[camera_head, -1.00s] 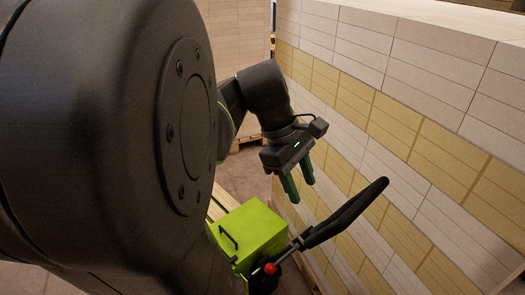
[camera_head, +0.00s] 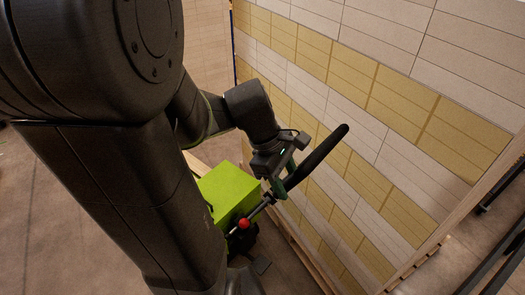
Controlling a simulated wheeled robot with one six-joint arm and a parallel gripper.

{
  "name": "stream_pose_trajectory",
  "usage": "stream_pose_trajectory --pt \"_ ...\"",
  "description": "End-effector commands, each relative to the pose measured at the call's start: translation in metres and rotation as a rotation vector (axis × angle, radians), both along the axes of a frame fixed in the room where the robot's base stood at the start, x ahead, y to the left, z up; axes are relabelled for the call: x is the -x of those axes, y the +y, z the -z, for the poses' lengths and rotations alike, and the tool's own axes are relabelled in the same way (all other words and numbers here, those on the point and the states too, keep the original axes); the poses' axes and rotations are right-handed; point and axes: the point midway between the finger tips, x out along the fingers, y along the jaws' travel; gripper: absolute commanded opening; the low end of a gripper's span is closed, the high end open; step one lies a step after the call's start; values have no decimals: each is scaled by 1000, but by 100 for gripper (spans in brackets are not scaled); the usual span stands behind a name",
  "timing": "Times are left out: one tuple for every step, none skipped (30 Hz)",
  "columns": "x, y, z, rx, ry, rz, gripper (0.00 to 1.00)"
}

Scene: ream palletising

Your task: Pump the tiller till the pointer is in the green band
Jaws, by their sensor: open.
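The tiller (camera_head: 318,159) is a black bar that rises to the right from a pivot beside a lime-green box (camera_head: 226,192). A red knob (camera_head: 244,223) sits near its lower end. My gripper (camera_head: 284,186) has dark green fingers and is open. Its fingers are at the lower part of the tiller's black grip, one seen on each side of the bar. I cannot tell whether they touch it. No pointer or green band can be made out in this view.
A tall stack of white and yellow reams (camera_head: 375,110) stands close on the right, on a wooden pallet (camera_head: 455,215). Dark metal rails (camera_head: 495,262) lie at the lower right. Bare floor (camera_head: 60,215) shows at the left.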

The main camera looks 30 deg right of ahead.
Motion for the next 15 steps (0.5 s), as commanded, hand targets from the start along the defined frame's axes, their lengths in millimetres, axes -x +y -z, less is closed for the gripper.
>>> stream_pose_trajectory --pt "2 -2 6 -1 3 1 45" --pt "3 -2 9 -1 2 1 45" --pt "4 -3 12 -2 1 1 45" --pt "4 -4 13 -2 1 1 45" --pt "5 -4 15 -2 1 1 45" --pt "5 -5 16 -1 0 0 45" --pt "5 -5 17 -1 0 0 45" --pt "5 -5 17 -1 -1 0 45" --pt "5 -5 17 -1 -1 0 45" --pt "5 -5 17 -1 -1 0 45" --pt "5 -5 17 -1 -1 0 45" --pt "5 -5 17 -1 -1 0 45" --pt "5 -5 17 -1 -1 0 45" --pt "5 -5 17 -1 -1 0 45" --pt "5 -5 17 -1 -1 0 43"
